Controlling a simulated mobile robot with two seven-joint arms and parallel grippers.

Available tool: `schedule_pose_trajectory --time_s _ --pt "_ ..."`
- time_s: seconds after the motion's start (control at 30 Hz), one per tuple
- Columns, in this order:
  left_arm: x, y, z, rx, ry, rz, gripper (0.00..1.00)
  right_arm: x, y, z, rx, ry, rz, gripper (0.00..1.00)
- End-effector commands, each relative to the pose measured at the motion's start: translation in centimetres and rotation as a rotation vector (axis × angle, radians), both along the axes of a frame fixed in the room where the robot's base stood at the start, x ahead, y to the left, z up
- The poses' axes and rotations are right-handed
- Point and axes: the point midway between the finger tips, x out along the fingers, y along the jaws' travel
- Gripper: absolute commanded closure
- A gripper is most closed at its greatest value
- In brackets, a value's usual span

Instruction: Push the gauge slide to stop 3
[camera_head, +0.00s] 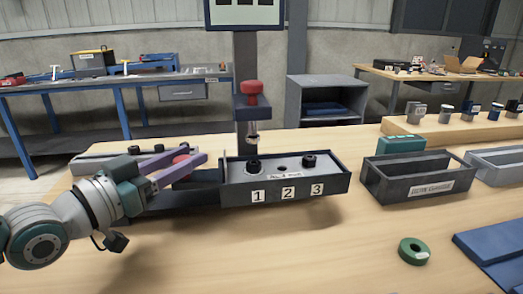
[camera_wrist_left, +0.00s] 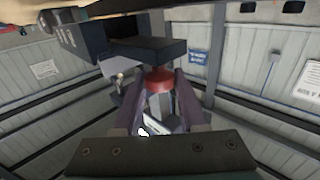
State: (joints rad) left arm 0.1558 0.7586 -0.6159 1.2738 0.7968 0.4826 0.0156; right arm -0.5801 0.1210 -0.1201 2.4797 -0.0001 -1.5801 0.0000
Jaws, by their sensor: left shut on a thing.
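The gauge (camera_head: 285,187) is a dark grey box with a light top plate and white labels 1, 2 and 3 on its front. A dark slide bar (camera_head: 190,199) sticks out of its left end. My left gripper (camera_head: 196,154) has purple fingers and is shut on a red knob (camera_head: 181,171) left of the box. The red knob also shows between the fingers in the left wrist view (camera_wrist_left: 158,81). The fingers partly hide the knob. My right gripper is out of view.
A post with a red-topped plunger (camera_head: 252,88) rises behind the gauge. A dark labelled tray (camera_head: 420,188), a green ring (camera_head: 413,251) and a blue plate (camera_head: 495,250) are to the right. The table front is clear.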

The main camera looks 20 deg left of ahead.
Motion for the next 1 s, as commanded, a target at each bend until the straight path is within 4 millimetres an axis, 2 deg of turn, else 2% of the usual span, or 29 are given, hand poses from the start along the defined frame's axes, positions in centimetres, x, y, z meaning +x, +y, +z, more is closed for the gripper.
schedule_pose_trajectory --time_s 0.13,0.4,0.5,0.87,0.9,1.0 --pt "-0.7 1.3 -0.1 0.003 0.001 0.003 1.00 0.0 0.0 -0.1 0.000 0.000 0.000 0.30" --pt "-4.1 6.9 -0.3 0.007 0.004 0.005 1.00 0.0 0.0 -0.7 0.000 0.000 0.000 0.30" --pt "-4.9 8.1 -0.2 0.004 0.004 0.004 1.00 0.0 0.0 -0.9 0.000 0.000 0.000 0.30" --pt "-5.3 8.7 -0.1 0.001 0.003 0.002 1.00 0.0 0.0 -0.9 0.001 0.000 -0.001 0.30" --pt "-5.3 8.7 -0.1 0.001 0.003 0.002 0.57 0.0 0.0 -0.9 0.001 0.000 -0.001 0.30" --pt "-5.3 8.6 -0.1 0.000 0.002 0.002 0.46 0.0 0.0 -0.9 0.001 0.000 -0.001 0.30"
